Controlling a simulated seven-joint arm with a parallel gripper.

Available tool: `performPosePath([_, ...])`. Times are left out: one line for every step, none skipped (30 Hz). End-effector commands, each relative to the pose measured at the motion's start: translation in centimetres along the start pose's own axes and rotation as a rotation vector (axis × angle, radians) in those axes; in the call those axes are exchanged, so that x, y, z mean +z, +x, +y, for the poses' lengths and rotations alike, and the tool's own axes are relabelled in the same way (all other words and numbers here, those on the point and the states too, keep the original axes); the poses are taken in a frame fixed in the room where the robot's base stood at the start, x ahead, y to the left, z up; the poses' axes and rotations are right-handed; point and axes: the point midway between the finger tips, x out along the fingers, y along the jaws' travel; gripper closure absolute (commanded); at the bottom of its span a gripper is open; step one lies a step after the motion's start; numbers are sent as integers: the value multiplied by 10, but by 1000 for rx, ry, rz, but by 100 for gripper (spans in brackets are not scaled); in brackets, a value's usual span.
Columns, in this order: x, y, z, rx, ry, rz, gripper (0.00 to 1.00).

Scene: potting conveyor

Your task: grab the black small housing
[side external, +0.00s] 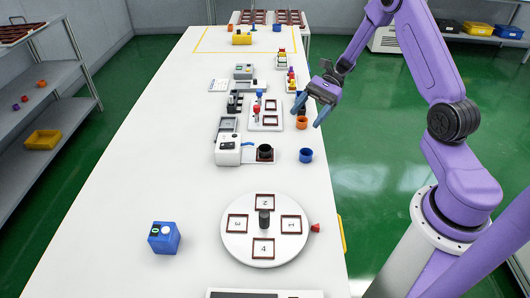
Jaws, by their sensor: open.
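A small black round housing (265,151) stands upright on a dark red-framed square beside the white machine (228,149), near the middle of the table. My gripper (305,119) is open with its blue-grey fingers pointing down, above the table's right edge. It looks empty. It is behind and to the right of the black housing in the picture, apart from it. Its height above the table is hard to tell. An orange cup (302,123) shows near the fingertips, and a blue cup (305,155) stands right of the black housing.
A white turntable (237,250) with numbered squares and a dark centre post (264,220) stands in front. A blue box (163,238) stands left of it. Small fixtures with coloured knobs (257,108) crowd the middle. The table's left side (130,170) is mostly clear.

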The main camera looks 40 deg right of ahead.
Motion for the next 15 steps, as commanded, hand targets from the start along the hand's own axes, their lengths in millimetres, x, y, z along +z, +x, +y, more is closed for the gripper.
performPosePath([-14,-10,-4,-58,52,-22,29])
performPosePath([-20,-15,-6,-88,78,-35,29])
performPosePath([-27,-21,-8,-124,106,-48,29])
performPosePath([-32,-26,-9,-147,123,-56,29])
performPosePath([-35,-29,-10,-166,137,-64,29])
performPosePath([-39,-32,-11,-187,153,-72,29])
performPosePath([-42,-34,-11,-198,160,-77,29])
performPosePath([-43,-36,-12,-206,166,-80,29])
performPosePath([-44,-36,-12,-214,172,-84,29])
performPosePath([-45,-34,-13,-217,175,-85,29])
performPosePath([-45,-31,-14,-218,176,-86,29])
performPosePath([-45,-26,-15,-217,177,-86,29])
performPosePath([-44,-22,-15,-215,177,-86,29])
performPosePath([-43,-16,-16,-214,177,-87,29])
performPosePath([-43,-10,-18,-214,175,-85,29])
